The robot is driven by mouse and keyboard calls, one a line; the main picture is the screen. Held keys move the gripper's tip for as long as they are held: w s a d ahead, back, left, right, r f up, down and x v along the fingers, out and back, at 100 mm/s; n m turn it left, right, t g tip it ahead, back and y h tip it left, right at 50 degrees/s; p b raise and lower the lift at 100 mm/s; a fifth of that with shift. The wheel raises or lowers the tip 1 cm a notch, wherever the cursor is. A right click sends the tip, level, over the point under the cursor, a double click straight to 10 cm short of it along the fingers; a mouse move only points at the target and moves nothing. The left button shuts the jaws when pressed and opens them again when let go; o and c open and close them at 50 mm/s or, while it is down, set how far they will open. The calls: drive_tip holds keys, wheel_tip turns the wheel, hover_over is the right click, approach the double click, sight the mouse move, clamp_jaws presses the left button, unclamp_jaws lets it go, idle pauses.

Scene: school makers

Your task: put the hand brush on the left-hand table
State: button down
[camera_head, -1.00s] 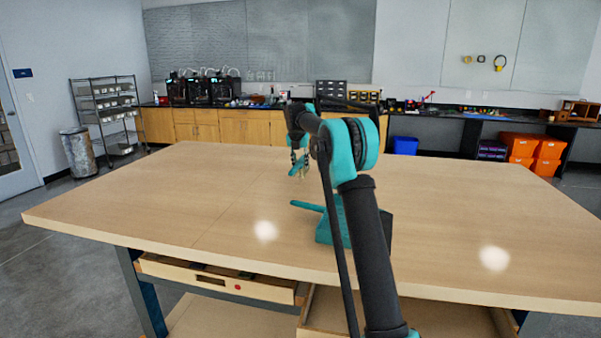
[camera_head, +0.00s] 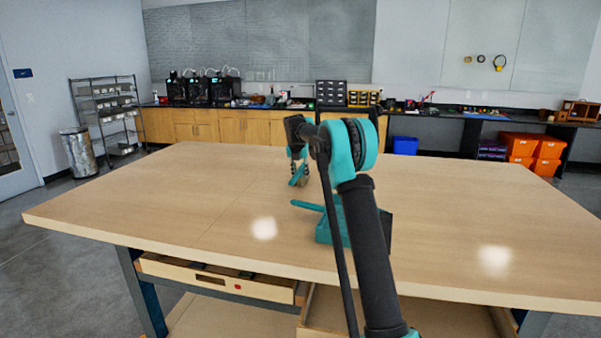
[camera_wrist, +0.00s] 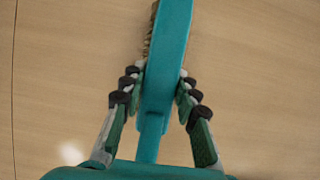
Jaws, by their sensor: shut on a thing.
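The hand brush (camera_head: 296,177) is teal with tan bristles. It is small and partly hidden by my arm in the head view. In the wrist view the brush (camera_wrist: 170,50) runs upright between the fingers, bristles on its left side. My gripper (camera_wrist: 161,87) is shut on the brush, with fingers on both sides of it. In the head view my gripper (camera_head: 298,160) is over the middle of a light wooden table (camera_head: 150,205). I cannot tell whether the brush touches the tabletop.
A teal dustpan (camera_head: 323,232) lies on the table nearer to me, partly behind my arm. The rest of the tabletop is clear. Orange bins (camera_head: 533,150), a blue bin (camera_head: 405,145), a wire shelf (camera_head: 105,110) and a trash can (camera_head: 78,152) stand beyond.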

drive_tip(key=c, duration=1.2)
unclamp_jaws()
drive_tip(key=shift+w+f, duration=0.1)
drive_tip(key=shift+f, duration=0.2)
drive_tip(key=shift+o, duration=0.2)
drive_tip(key=shift+r, duration=0.1)
drive_tip(key=v, duration=1.3)
drive_tip(key=shift+w+r, duration=0.15)
drive_tip(key=shift+w, duration=0.1)
